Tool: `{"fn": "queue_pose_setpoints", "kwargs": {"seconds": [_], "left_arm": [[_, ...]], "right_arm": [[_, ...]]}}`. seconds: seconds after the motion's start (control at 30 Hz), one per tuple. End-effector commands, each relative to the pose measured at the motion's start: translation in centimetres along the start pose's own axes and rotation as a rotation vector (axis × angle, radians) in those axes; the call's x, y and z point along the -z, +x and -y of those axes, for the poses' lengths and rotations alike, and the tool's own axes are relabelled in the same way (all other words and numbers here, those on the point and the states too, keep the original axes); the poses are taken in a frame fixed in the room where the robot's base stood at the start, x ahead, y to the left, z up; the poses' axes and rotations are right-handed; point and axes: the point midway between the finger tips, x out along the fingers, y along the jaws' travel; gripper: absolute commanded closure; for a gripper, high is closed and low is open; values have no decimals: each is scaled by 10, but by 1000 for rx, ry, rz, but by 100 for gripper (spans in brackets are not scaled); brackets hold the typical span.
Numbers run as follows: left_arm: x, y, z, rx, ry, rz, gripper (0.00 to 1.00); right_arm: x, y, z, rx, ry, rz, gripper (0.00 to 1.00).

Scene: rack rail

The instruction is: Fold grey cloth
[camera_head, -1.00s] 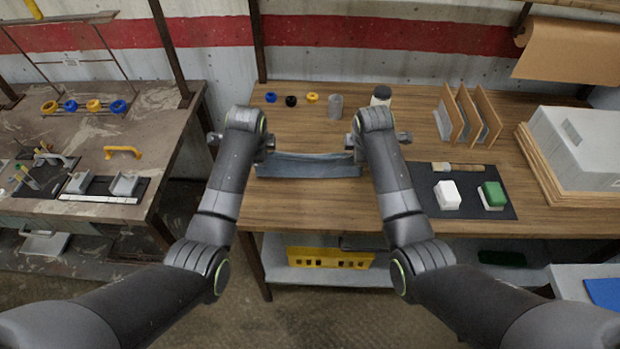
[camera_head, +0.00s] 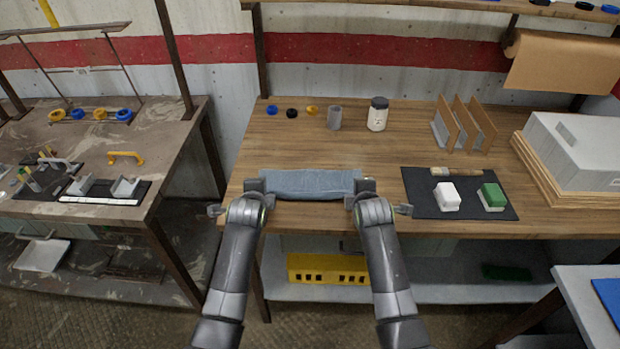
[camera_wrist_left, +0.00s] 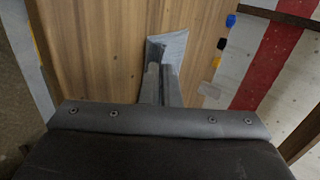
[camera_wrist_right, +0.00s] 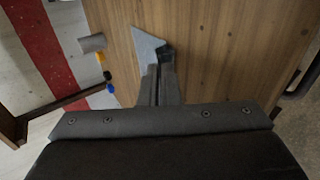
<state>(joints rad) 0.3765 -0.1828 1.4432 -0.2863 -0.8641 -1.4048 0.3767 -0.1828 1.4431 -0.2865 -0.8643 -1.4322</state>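The grey cloth (camera_head: 310,184) is a narrow blue-grey band near the front edge of the wooden table, stretched between my two grippers. My left gripper (camera_head: 262,187) is at its left end, and my right gripper (camera_head: 358,187) is at its right end. In the left wrist view the fingers (camera_wrist_left: 160,82) are close together, with cloth (camera_wrist_left: 172,46) just beyond the tips. The right wrist view likewise shows closed fingers (camera_wrist_right: 159,80) with a pale corner of cloth (camera_wrist_right: 146,44) at the tips. The grippers cover the cloth's ends.
A grey cup (camera_head: 334,118) and a dark-lidded white jar (camera_head: 377,116) stand behind the cloth. A black mat (camera_head: 462,212) with a white block (camera_head: 447,196), a green-topped block (camera_head: 491,197) and a brush lies to the right.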

Motion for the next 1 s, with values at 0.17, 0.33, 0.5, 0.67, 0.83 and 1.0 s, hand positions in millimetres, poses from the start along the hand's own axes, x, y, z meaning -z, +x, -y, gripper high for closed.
{"fn": "queue_pose_setpoints", "kwargs": {"seconds": [0.17,0.33,0.5,0.67,0.83,1.0], "left_arm": [[0,0,0,-1,0,0,92],[0,0,0,-2,0,0,70],[0,0,0,-2,0,0,60],[0,-2,1,-2,0,0,60],[1,-20,14,1,-3,-1,60],[1,-46,23,1,-3,-1,60]], "right_arm": [[0,0,0,1,0,0,92],[0,0,0,2,0,0,69],[0,0,0,2,0,0,60],[0,-2,-1,1,1,0,60],[0,-20,-13,-2,3,-1,60],[0,-46,-23,0,4,-1,60]]}}
